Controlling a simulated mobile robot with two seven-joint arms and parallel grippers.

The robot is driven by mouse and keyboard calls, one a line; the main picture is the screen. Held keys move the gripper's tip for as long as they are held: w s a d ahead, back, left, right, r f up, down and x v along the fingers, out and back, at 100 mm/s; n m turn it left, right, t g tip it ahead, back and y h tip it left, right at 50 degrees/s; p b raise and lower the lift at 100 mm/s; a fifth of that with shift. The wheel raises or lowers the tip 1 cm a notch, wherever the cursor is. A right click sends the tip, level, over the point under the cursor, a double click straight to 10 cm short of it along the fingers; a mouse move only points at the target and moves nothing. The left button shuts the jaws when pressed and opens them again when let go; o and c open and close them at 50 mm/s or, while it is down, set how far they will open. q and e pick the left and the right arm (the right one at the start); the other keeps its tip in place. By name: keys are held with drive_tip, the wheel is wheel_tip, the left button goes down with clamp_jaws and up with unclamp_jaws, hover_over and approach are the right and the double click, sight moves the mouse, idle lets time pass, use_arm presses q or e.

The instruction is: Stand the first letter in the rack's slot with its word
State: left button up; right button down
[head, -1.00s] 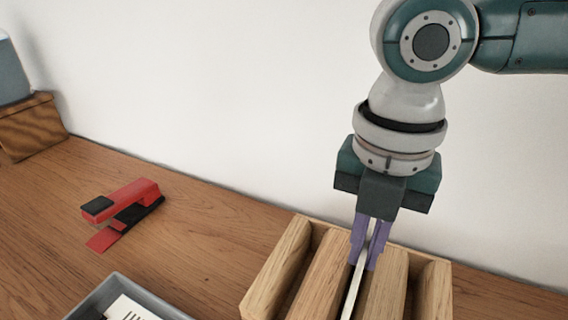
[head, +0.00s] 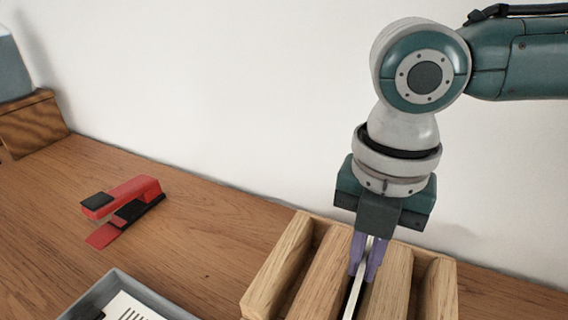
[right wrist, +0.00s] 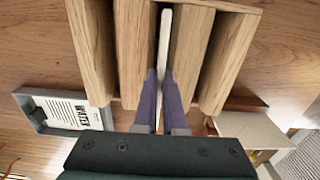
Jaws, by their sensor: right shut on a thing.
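My right gripper (head: 364,272) is shut on a thin white letter (head: 354,292), seen nearly edge-on. The letter stands in the middle slot of the wooden rack (head: 276,270), between the two inner dividers. In the right wrist view, the letter (right wrist: 165,40) runs along that slot, with dark gaps beside it, and the fingers (right wrist: 160,88) pinch its near end. Its lower edge is hidden, so I cannot tell whether it touches the slot floor. Any word on its face is not visible. My left gripper is not in view.
A grey tray (head: 110,283) holding a printed white sheet (head: 128,308) is left of the rack. A red and black stapler (head: 125,203) lies farther left. The wooden surface between stapler and rack is clear.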

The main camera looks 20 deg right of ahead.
drive_tip(key=c, duration=0.9)
unclamp_jaws()
wheel_tip(320, 180, up, 2)
drive_tip(key=p, duration=0.2)
drive_tip(key=shift+r+p, duration=0.15)
drive_tip(key=shift+p, duration=0.2)
wheel_tip(320, 180, up, 7)
drive_tip(key=p, duration=0.7)
drive_tip(key=shift+p, duration=0.3)
drive_tip(key=shift+f, duration=0.2)
